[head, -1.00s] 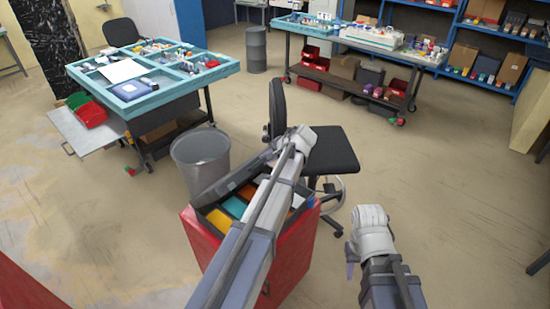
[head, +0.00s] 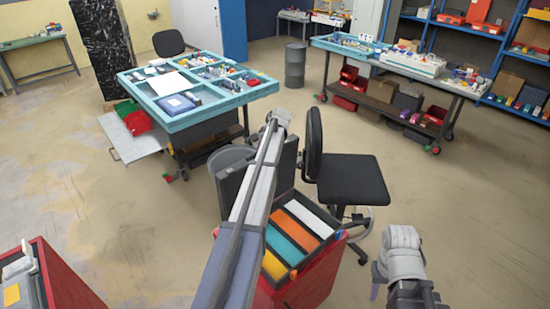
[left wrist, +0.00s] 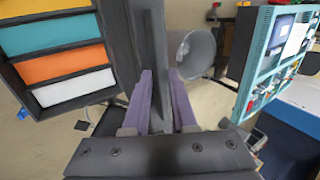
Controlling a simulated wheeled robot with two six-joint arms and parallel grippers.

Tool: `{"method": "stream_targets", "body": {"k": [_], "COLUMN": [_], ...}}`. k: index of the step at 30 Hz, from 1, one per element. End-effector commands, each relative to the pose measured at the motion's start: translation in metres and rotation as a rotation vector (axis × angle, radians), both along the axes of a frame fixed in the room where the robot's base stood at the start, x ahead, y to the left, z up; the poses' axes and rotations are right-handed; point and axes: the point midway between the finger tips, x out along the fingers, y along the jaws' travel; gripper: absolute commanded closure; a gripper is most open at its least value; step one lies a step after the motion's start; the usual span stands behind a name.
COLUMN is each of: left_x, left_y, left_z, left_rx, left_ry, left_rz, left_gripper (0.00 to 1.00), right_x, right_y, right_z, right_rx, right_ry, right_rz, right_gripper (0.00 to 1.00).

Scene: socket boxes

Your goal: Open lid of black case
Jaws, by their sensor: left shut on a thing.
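The black case (head: 330,219) sits on a red cabinet, with several coloured slots inside: yellow, teal, orange and white. Its lid (head: 287,172) stands up steeply at the far side, partly behind my left arm. The case interior also shows in the left wrist view (left wrist: 60,54), with the lid (left wrist: 150,30) seen edge-on. My left gripper (left wrist: 161,88) is shut on the lid, its purple fingers on both sides of it. In the head view its fingers are hidden. My right gripper (head: 379,278) is low at the right, apart from the case; its finger opening is not clear.
The red cabinet (head: 315,282) stands under the case. A grey bin (head: 228,158) is behind the lid, and a black chair (head: 350,180) is close on the right. A blue-topped table (head: 215,110) stands beyond. Another red cabinet (head: 65,280) is at lower left.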

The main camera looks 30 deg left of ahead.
Motion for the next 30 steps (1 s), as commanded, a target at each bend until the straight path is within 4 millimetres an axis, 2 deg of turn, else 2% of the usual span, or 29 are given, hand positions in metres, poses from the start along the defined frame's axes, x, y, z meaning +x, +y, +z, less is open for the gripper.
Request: {"method": "stream_targets", "body": {"k": [1,3,9,12,19,30], "left_x": [0.009,0.014,0.025,0.028,0.031,0.031], "left_y": [0.016,0.031,0.062,0.071,0.082,0.083], "left_z": [0.000,-0.001,-0.005,-0.006,-0.007,-0.007], "left_rx": [0.002,0.002,0.002,0.002,0.003,0.003], "left_ry": [-0.002,-0.002,-0.003,-0.003,-0.003,-0.003], "left_rz": [0.003,0.002,0.000,0.000,-0.001,-0.002], "left_gripper": [1.00,1.00,1.00,1.00,1.00,1.00], "right_x": [0.000,0.000,0.000,0.000,0.000,0.000], "right_y": [0.000,0.000,0.000,0.000,0.000,0.000], "right_z": [0.000,-0.001,-0.005,-0.007,-0.008,-0.008], "right_rx": [0.000,0.000,0.000,0.000,0.000,0.000], "right_ry": [0.000,0.000,0.000,0.000,-0.001,-0.001], "right_rz": [0.000,0.000,0.000,0.000,-0.001,0.000], "right_gripper": [0.60,0.60,0.60,0.60,0.60,0.60]}}
